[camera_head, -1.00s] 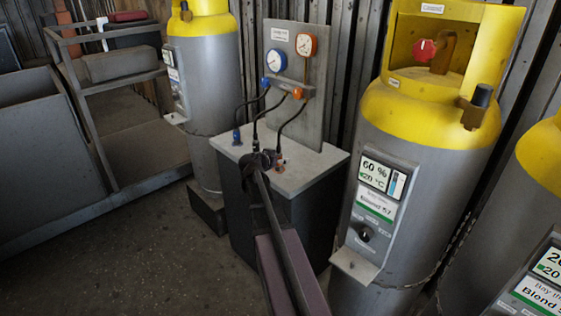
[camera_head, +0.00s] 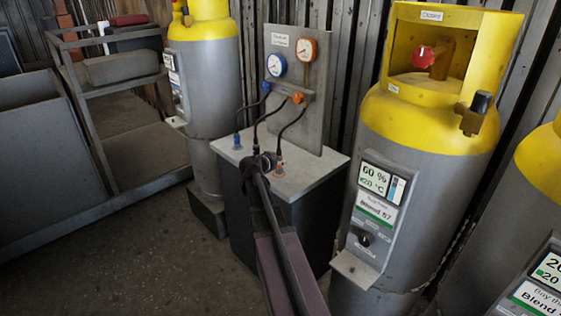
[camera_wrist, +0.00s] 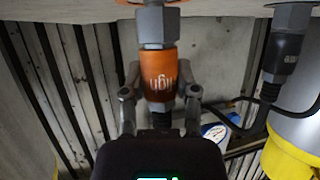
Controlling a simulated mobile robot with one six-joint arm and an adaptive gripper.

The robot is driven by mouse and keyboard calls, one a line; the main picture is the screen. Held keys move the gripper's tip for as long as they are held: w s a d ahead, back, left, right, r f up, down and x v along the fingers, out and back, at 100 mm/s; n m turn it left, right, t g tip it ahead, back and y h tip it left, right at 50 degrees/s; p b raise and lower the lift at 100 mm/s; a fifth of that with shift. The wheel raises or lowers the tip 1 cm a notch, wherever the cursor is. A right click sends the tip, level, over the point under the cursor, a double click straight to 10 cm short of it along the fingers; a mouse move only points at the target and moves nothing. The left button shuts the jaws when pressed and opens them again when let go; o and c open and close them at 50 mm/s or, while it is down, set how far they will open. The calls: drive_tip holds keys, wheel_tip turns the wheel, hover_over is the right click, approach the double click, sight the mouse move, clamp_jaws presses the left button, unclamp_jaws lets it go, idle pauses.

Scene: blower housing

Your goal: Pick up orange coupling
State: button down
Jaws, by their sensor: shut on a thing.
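The orange coupling (camera_wrist: 160,65) with lettering on its side fills the middle of the wrist view, where the scene appears upside down. It sits against a grey hex fitting (camera_wrist: 157,25). My gripper (camera_wrist: 160,98) has one finger on each side of the coupling and is shut on it. In the head view my gripper (camera_head: 262,162) is at the grey stand top (camera_head: 300,180), among the hoses. A bit of orange (camera_head: 278,173) shows just right of it there; my gripper hides much of that area.
A panel (camera_head: 310,110) with a blue gauge (camera_head: 276,64) and an orange gauge (camera_head: 303,49) rises behind the stand. A blue coupling (camera_head: 236,140) stands at the stand's left. Yellow-topped cylinders flank it, the nearer one (camera_head: 425,150) close on the right. Black hoses (camera_head: 292,122) hang close by.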

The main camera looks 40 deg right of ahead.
sight(279, 157)
drive_tip(key=shift+r+p, duration=1.4)
drive_tip(key=shift+r, duration=0.15)
drive_tip(key=s+a+r+p, duration=0.1)
drive_tip(key=s+a, duration=0.8)
drive_tip(key=s, duration=0.4)
drive_tip(key=shift+a+r, duration=0.1)
drive_tip(key=shift+s, duration=0.15)
